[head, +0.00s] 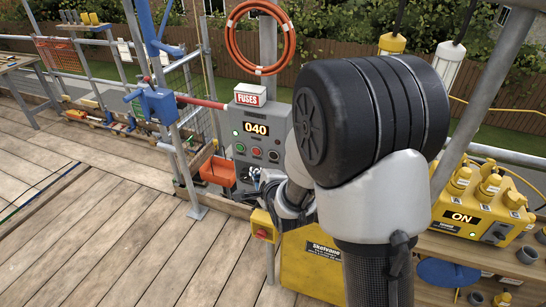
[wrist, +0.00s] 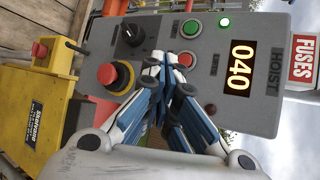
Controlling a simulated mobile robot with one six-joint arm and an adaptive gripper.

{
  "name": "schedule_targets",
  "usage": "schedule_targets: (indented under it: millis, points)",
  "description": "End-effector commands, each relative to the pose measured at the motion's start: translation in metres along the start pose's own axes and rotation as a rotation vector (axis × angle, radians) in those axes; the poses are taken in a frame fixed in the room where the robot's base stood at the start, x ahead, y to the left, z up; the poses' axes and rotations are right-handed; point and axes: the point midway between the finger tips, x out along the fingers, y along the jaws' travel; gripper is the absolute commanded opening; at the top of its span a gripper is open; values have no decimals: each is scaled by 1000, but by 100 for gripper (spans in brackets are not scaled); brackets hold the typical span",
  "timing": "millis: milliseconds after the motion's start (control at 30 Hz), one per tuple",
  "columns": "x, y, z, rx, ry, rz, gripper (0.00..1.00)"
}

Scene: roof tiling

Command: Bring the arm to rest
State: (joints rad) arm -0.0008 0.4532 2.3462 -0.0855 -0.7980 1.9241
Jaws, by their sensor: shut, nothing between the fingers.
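My arm stands in the middle of the head view, its large black and white joint in front. My gripper shows in the wrist view (wrist: 172,78) with its blue and white fingers together and nothing between them. It is in front of the grey hoist control box (wrist: 260,110), which also shows in the head view (head: 240,143). The fingertips overlap the panel near a red button (wrist: 185,60); I cannot tell whether they touch it. The display (wrist: 240,67) reads 040 and a green lamp (wrist: 225,22) is lit. In the head view the arm partly hides the gripper and box.
A red emergency stop (wrist: 113,76) and black knob (wrist: 131,35) project from the panel. A yellow box (head: 312,268) stands below. A yellow power unit (head: 482,212) reading ON sits at right. Scaffold poles and an orange hose (head: 232,45) are behind. Planks at left are mostly clear.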

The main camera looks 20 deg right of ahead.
Motion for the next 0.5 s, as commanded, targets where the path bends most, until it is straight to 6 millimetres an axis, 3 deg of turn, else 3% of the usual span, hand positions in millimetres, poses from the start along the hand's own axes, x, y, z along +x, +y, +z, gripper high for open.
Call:
schedule_targets:
  millis: [500]
  points:
    - [-8, -4, 0, -71, 11, 19, 0]
